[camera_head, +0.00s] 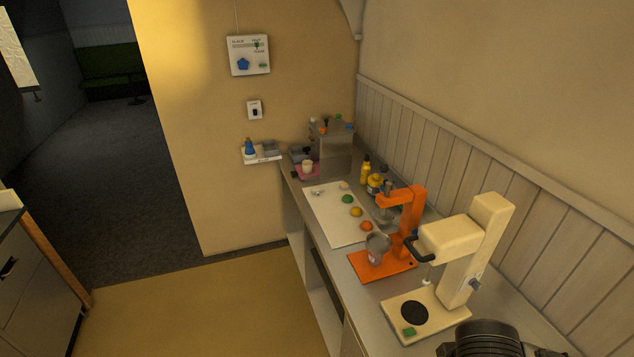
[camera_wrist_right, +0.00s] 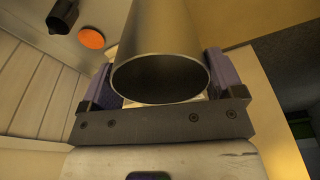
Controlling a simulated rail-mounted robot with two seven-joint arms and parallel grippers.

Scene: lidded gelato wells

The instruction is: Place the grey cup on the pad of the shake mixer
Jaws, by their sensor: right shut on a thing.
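The grey cup (camera_wrist_right: 160,75) fills the upper middle of the right wrist view, its round dark mouth towards the camera. My right gripper (camera_wrist_right: 160,95) is shut on it, with a purple finger on each side. I see neither gripper nor this held cup in the head view. The cream shake mixer (camera_head: 468,245) stands on the counter at the lower right of the head view. Its round black pad (camera_head: 414,312) lies bare on the cream base, below the mixer's head. My left gripper is in neither view.
An orange machine (camera_head: 407,225) with a greyish vessel (camera_head: 377,246) on its base stands just behind the mixer. A white board (camera_head: 335,213) with coloured round lids lies farther back. A dark ribbed object (camera_head: 485,340) is at the bottom edge. The panelled wall borders the counter's right.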

